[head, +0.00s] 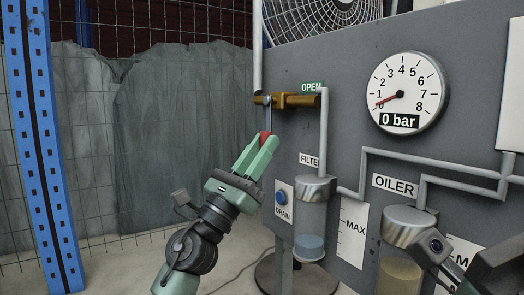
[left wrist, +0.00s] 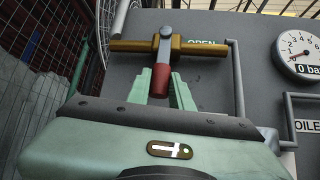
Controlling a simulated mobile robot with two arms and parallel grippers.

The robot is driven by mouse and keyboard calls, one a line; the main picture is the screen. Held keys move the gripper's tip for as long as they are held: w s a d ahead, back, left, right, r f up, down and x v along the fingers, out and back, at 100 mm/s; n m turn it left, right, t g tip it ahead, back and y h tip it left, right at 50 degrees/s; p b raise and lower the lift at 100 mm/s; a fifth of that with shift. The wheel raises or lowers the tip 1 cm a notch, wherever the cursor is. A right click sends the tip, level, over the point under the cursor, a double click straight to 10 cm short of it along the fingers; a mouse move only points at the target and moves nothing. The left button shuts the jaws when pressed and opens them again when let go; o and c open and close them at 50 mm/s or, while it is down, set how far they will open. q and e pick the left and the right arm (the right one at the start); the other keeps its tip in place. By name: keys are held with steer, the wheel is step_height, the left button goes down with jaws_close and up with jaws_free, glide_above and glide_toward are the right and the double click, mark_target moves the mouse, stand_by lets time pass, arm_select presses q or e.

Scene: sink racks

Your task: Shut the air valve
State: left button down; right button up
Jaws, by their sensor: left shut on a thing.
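The air valve (head: 290,101) is a brass body set in a horizontal run between two grey pipes, beside a green OPEN label (head: 312,87). Its grey lever (left wrist: 165,48) hangs down, across the line of the brass body, and ends in a red grip (left wrist: 160,80). The red grip also shows small in the head view (head: 265,136). My left gripper (head: 262,146) comes up from below and is shut on the red grip, with its green fingers on either side of it. My right gripper's fingers are out of view.
The round gauge (head: 409,93) on the grey panel reads 0 bar. The filter bowl (head: 313,215), blue drain button (head: 281,197) and oiler (head: 408,228) sit below the valve. A blue post (head: 44,140) and wire fence stand left; a fan (head: 320,15) is above.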

arm_select(q)
steer(key=shift+a, duration=0.1)
steer(key=c, duration=1.3)
jaws_free()
steer(key=shift+o, duration=0.2)
steer(key=p+v, duration=0.1)
steer(key=v, duration=0.7)
